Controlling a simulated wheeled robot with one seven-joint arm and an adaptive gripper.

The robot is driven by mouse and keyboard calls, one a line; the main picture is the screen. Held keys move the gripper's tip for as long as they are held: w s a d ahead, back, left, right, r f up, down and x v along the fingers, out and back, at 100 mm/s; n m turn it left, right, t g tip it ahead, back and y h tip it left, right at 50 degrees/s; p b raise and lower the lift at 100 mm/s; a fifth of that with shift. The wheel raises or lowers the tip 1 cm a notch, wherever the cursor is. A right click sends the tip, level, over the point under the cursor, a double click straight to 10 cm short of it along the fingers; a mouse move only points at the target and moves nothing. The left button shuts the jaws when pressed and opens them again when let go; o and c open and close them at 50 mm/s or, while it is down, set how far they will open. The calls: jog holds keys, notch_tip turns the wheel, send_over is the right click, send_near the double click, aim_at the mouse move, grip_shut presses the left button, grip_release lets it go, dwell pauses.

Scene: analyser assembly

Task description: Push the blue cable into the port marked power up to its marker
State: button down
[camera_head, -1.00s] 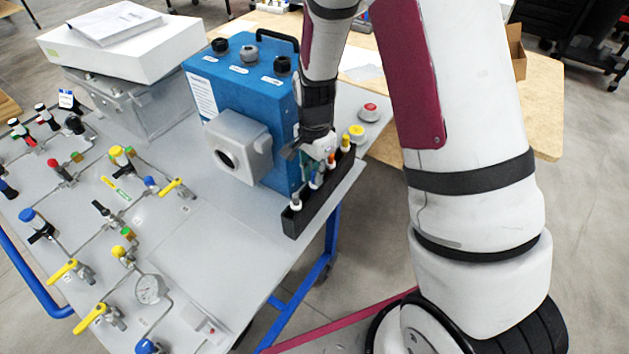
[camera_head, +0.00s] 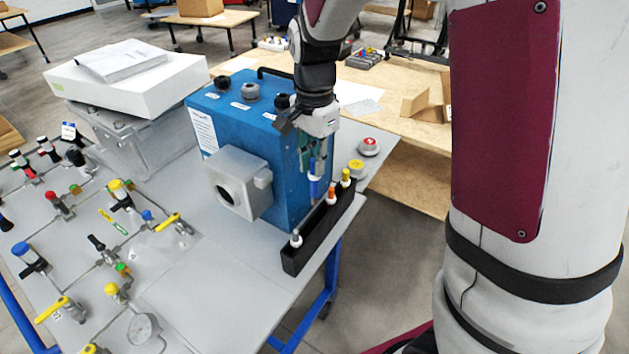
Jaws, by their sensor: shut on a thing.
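My gripper (camera_head: 314,170) points down over the black rack (camera_head: 325,232) at the right edge of the grey table. It is shut on the blue cable (camera_head: 315,189), which hangs upright below the fingers, by the rack. I cannot tell whether its lower end is clear of the rack. The blue analyser box (camera_head: 285,150) stands just left of the gripper. Three round ports or caps sit on its top: left (camera_head: 222,82), middle (camera_head: 250,92) and right (camera_head: 282,101). Small white labels lie by them, too small to read.
White, orange and yellow-topped cables stand in the rack, such as the orange one (camera_head: 331,193). A grey housing (camera_head: 238,182) juts from the box front. A black handle (camera_head: 275,75) stands on top. A red button (camera_head: 369,146) is behind right. Valves and pipes fill the left.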

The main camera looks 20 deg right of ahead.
notch_tip(320, 180, up, 4)
jog(key=shift+f, duration=0.1)
notch_tip(320, 180, up, 6)
jog(key=p, duration=0.3)
jog(key=shift+r+p, duration=0.25)
jog(key=shift+p, duration=0.15)
